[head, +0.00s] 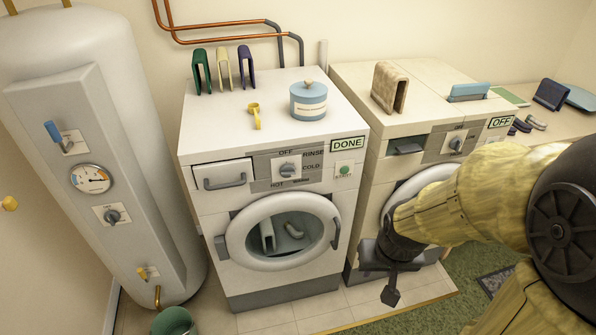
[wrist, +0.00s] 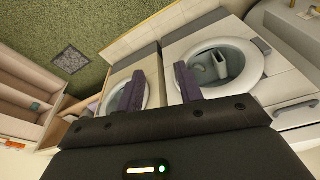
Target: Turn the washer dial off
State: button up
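The left front-loading washer (head: 215,225) stands in the middle of the head view, its round door shut with pale items behind the glass. Its grey dial (head: 289,170) sits on the upper front panel, with OFF above, RINSE and COLD to the right and HOT below; I cannot tell where the pointer is set. A small display (head: 347,144) reads DONE. My gripper (head: 390,285) is low in front of the right machine, well apart from the dial. In the wrist view its two dark fingers (wrist: 161,85) are spread with nothing between them. The dial does not clearly show there.
A similar machine (head: 358,215) with an OFF display (head: 500,122) stands at right, partly behind my arm. A water heater (head: 60,230) with a blue lever is at left. A blue tin (head: 309,103) and yellow scoop (head: 255,115) lie on the washer top. Space before the dial is clear.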

jog(key=shift+s, duration=0.1)
jog(key=o, duration=0.4)
jog(key=shift+o, duration=1.4)
jog(key=shift+w+a+f, duration=0.1)
jog(key=shift+w+f, duration=0.15)
jog(key=shift+w, duration=0.05)
jog(key=w+a+f+t+y+b, duration=0.1)
jog(key=w+a+f+t+b, duration=0.1)
jog(key=w+a+t+b, duration=0.2)
jog(key=w+a+f+t+y+b, duration=0.2)
jog(key=w+a+t, duration=0.4)
jog(key=w, duration=0.3)
jog(key=w+a+f+n+t+y+b, duration=0.1)
jog(key=w+a+f+t+y+b, duration=0.1)
jog(key=w+a+f+t+b, duration=0.1)
jog(key=w+a+t+b, duration=0.1)
jog(key=w+a+b, duration=0.1)
jog(key=w+b, duration=0.1)
jog(key=shift+w+a+f+t, duration=0.25)
jog(key=shift+w+a+t, duration=0.15)
jog(key=shift+w, duration=0.25)
